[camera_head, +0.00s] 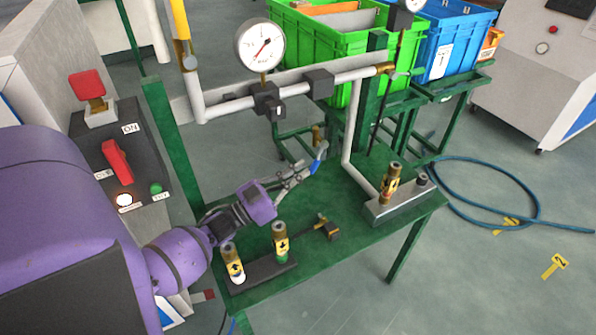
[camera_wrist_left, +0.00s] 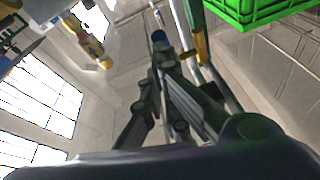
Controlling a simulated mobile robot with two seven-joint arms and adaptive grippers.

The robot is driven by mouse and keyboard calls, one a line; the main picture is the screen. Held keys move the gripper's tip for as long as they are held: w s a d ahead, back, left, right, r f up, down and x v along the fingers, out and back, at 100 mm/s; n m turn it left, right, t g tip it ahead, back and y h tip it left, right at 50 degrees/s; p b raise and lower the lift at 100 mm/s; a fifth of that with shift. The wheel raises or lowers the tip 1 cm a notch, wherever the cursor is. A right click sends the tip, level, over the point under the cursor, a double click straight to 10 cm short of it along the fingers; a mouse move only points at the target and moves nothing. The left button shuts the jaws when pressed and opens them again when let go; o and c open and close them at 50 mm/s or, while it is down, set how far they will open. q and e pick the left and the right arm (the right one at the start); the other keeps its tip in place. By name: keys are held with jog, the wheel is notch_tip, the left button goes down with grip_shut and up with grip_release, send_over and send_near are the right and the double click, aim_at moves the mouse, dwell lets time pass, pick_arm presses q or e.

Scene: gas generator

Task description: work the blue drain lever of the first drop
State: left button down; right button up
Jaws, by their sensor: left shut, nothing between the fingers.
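The blue drain lever (camera_head: 319,160) hangs at the end of a short drop near the middle of the green bench in the head view. My left gripper (camera_head: 306,173) comes in from the left, its fingertips right at the lever. Its fingers are shut with nothing between them. In the left wrist view the blue lever end (camera_wrist_left: 159,36) shows just past the fingertips (camera_wrist_left: 163,58). I cannot tell whether they touch. My right gripper is in neither view.
A pressure gauge (camera_head: 260,45) stands on the white pipe (camera_head: 232,106) above the gripper. Brass-necked fittings (camera_head: 281,242) stand on the bench front. A switch panel (camera_head: 122,150) is at left. Green (camera_head: 331,60) and blue (camera_head: 455,45) crates stand behind. A hose (camera_head: 480,222) lies on the floor.

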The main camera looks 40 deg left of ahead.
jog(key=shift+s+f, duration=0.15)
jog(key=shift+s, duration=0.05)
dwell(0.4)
